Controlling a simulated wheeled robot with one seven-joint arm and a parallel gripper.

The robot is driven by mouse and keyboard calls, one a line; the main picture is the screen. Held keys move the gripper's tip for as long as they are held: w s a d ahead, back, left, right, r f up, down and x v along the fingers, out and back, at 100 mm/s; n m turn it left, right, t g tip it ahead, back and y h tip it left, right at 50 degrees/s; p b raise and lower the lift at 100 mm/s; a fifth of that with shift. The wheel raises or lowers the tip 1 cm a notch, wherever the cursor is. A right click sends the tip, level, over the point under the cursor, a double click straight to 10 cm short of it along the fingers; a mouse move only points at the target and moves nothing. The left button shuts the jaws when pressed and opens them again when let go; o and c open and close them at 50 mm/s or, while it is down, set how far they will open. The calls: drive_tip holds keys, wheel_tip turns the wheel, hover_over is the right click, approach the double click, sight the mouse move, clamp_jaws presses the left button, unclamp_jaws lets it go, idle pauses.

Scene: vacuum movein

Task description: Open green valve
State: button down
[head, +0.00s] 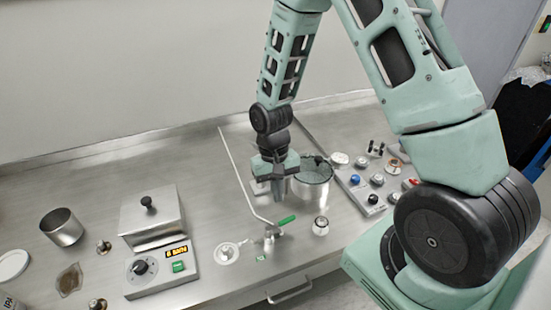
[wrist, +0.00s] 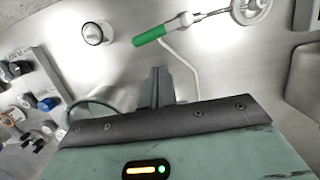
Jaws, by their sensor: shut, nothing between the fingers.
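The green valve handle (head: 286,220) sits on a small metal valve on the steel bench, near its front edge. A bent thin pipe (head: 240,183) runs from it towards the back wall. In the wrist view the green handle (wrist: 149,36) points down and left from the valve body (wrist: 186,19). My gripper (head: 278,196) hangs over the bench, behind the valve in the head view and apart from the handle. Its fingers (wrist: 158,72) are together and empty. My gripper hides part of the bench behind it.
A glass vessel (head: 312,180) stands close right of my gripper. A small white-capped jar (head: 320,226) stands right of the valve, and a round flange (head: 226,253) left. A knobbed panel (head: 368,190) is at right; a heater box (head: 160,265) with display is at left.

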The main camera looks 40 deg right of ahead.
drive_tip(key=b+v, duration=0.1)
drive_tip(key=v, duration=0.8)
drive_tip(key=shift+s+r, duration=0.2)
drive_tip(key=shift+s, duration=0.05)
